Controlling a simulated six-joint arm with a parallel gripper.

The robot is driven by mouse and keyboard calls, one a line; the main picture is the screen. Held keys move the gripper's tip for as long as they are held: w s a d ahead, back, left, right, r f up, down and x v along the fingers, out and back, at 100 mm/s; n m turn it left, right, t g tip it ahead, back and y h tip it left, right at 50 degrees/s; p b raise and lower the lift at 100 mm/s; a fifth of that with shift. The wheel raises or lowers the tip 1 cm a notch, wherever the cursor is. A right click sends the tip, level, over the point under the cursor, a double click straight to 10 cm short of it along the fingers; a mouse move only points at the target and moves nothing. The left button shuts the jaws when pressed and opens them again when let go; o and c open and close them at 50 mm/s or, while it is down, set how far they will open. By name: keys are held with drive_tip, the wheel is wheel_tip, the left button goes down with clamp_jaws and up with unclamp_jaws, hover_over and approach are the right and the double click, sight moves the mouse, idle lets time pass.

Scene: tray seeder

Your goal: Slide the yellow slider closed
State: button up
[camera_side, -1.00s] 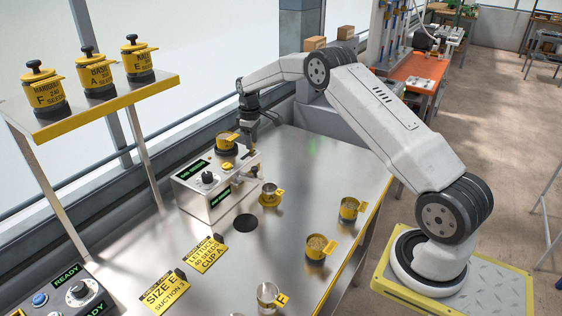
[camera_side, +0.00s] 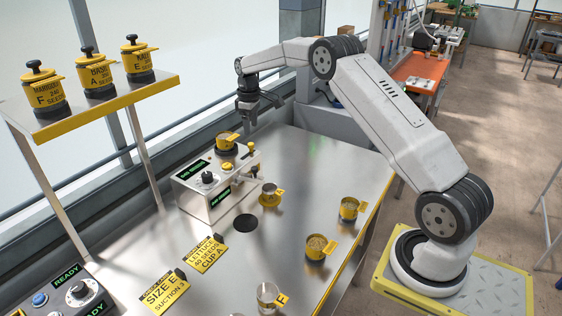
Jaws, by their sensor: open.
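A grey seeder box (camera_side: 196,194) with a black dial and green displays stands on the steel table. A small upright yellow knob (camera_side: 251,147), which looks like the yellow slider's handle, stands near the right end of its top. Whether the slider is fully closed is too small to tell. A yellow cup (camera_side: 226,140) sits behind on the box, and a flat yellow button (camera_side: 228,166) is in front. My gripper (camera_side: 262,113) is open and empty, above the knob and clear of it.
A small metal cup with a yellow tag (camera_side: 270,194) stands close to the box's right side. Several tagged cups line the table's right part. Yellow cards (camera_side: 206,254) lie in front. A shelf (camera_side: 105,108) with labelled jars is at the left.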

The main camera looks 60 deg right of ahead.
drive_tip(key=shift+r, duration=1.1)
drive_tip(key=shift+s+a, duration=0.15)
drive_tip(key=shift+a, duration=0.3)
drive_tip(key=s+a+f+m+t, duration=0.1)
drive_tip(key=s+a, duration=0.9)
drive_tip(key=s, duration=0.4)
drive_tip(key=s+a+f+m+t, duration=0.1)
drive_tip(key=s+a+f+m, duration=0.1)
drive_tip(key=s+a, duration=0.9)
drive_tip(key=s, duration=0.3)
drive_tip(key=shift+t, duration=0.3)
